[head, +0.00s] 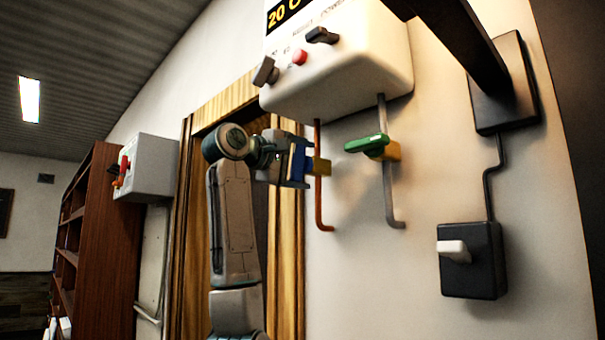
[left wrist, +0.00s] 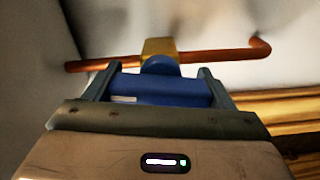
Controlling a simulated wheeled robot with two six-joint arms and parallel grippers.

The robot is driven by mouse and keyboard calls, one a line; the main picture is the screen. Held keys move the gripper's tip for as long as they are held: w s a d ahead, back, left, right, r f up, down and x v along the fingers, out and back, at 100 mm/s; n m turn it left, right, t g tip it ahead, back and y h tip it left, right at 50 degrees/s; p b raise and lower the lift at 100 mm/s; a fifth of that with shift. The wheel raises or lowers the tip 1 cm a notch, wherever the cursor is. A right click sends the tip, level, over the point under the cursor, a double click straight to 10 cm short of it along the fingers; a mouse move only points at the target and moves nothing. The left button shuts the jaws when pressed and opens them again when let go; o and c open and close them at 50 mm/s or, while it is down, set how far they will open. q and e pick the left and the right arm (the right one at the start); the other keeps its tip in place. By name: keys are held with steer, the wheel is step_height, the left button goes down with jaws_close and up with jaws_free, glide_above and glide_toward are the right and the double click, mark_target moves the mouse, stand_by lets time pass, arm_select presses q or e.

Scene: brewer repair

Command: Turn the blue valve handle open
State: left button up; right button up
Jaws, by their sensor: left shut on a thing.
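The blue valve handle (head: 298,160) is on a brass-coloured valve body (head: 321,166) on the copper pipe (head: 318,135) under the white brewer box. My left gripper (head: 292,166) is shut on the blue handle. In the left wrist view the blue handle (left wrist: 165,90) fills the space between the two fingers (left wrist: 158,88), with the valve body (left wrist: 158,47) and copper pipe (left wrist: 215,56) just beyond. The handle looks roughly in line with the pipe. Its far side is partly hidden. My right gripper is not in view.
A green valve handle (head: 366,143) sits on a grey pipe (head: 387,190) to the right. The white box (head: 345,75) with knobs is above. A black switch box (head: 472,265) and a black plate (head: 503,85) with a dark beam are at right. A wooden door frame (head: 288,250) stands behind my arm.

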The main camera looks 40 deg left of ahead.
arm_select(q)
steer(key=shift+n+b, duration=0.5)
steer(key=shift+n, duration=0.3)
steer(key=o, duration=1)
steer(key=shift+s+a, duration=0.1)
steer(key=shift+f, duration=0.1)
